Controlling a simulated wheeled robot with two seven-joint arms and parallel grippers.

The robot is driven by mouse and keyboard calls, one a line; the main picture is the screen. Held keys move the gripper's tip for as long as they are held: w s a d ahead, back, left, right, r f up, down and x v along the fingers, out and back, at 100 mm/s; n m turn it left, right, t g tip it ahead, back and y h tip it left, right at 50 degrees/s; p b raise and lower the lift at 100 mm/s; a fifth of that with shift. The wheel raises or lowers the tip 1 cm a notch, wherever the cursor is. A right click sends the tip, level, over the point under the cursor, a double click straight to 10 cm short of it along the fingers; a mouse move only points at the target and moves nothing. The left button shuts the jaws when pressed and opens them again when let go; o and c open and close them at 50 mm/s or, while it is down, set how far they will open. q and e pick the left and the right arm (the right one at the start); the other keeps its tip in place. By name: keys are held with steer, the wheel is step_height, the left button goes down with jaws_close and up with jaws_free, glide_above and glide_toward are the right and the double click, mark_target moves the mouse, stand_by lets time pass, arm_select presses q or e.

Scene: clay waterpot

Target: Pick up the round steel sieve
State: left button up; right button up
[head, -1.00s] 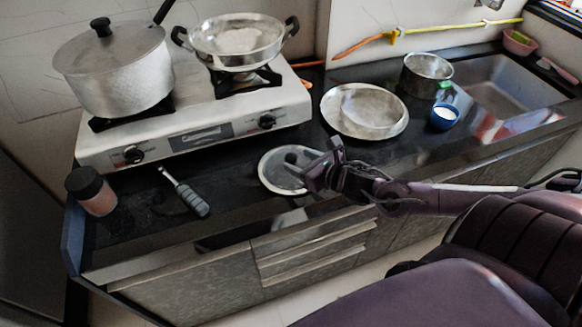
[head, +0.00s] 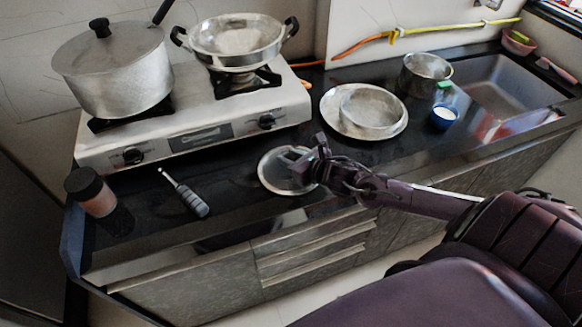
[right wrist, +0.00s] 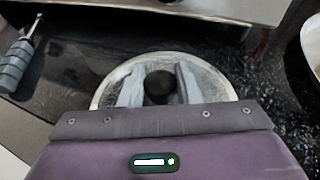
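A round steel disc (head: 273,178) with a pale rim lies flat on the dark counter in front of the stove. It looks like a lid or a shallow sieve; I cannot tell which. In the right wrist view the disc (right wrist: 106,92) has a dark round knob (right wrist: 160,86) at its middle. My right gripper (head: 303,158) is over the disc's right part in the head view. In the right wrist view its two grey fingers (right wrist: 160,80) stand apart on either side of the knob, with small gaps showing. My left gripper is not in view.
The stove (head: 205,133) bears a lidded pot (head: 118,80) and a pan (head: 237,40). A steel plate (head: 336,118) with a round dish stands behind, near a blue cup (head: 444,117).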

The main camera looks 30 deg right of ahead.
steer(key=c, duration=0.5)
jaws_close()
steer(key=shift+r, duration=0.15)
